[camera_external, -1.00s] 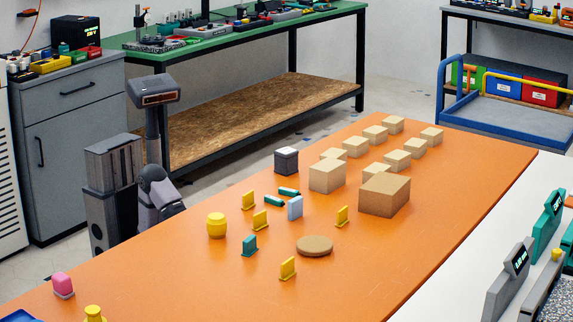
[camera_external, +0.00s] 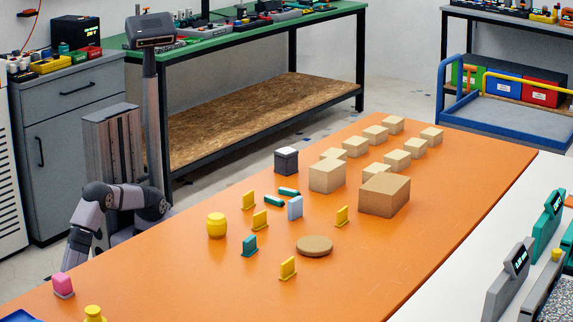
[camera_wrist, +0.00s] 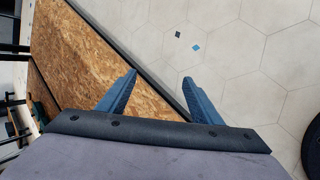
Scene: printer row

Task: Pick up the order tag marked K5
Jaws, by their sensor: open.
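Several upright order tags stand on the orange table. Four are yellow: the back-left tag (camera_external: 248,200), one in front of it (camera_external: 260,220), one to the right (camera_external: 342,215) and the front one (camera_external: 288,267). There is also a teal tag (camera_external: 249,246), a light blue tag (camera_external: 295,207) and a pink tag (camera_external: 63,285) at the near left. No marking is legible, so I cannot tell which is K5. My gripper (camera_wrist: 160,78) is open and empty in the wrist view, over floor and a wooden shelf. In the external view its fingers cannot be made out.
The orange table (camera_external: 390,270) also holds a yellow barrel (camera_external: 217,226), a round cork disc (camera_external: 314,246), two teal cylinders (camera_external: 281,196), a dark grey box (camera_external: 286,161) and several cardboard boxes (camera_external: 385,194). The table's left front is mostly clear.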

